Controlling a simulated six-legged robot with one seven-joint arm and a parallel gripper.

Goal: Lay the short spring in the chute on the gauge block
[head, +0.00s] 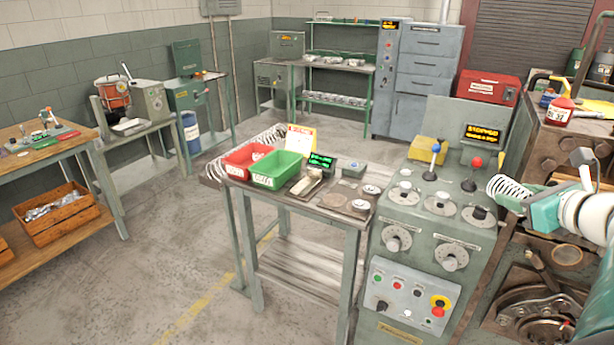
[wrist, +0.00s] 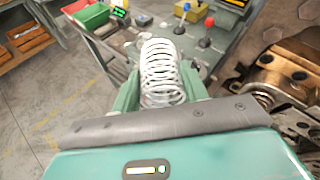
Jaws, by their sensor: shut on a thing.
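My gripper (head: 523,200) is at the right of the head view, raised beside the coiler's control panel. It is shut on a pale wire spring (head: 507,187), which sticks out to the left. In the wrist view the spring (wrist: 160,72) stands out between the two green fingers (wrist: 160,92), its coils pointing away from me. The gauge block (head: 308,183) appears to be the small block with a pale channel on the bench, by a green-lit display (head: 321,160). It is far left of my gripper. Its chute is too small to see into.
A red bin (head: 243,160) and a green bin (head: 277,170) stand left of the display. The control panel (head: 430,215), with blue and red knobbed levers, stands between my gripper and the bench. Round dishes (head: 360,205) sit on the bench's right end. Coiler machinery (head: 560,170) is at right.

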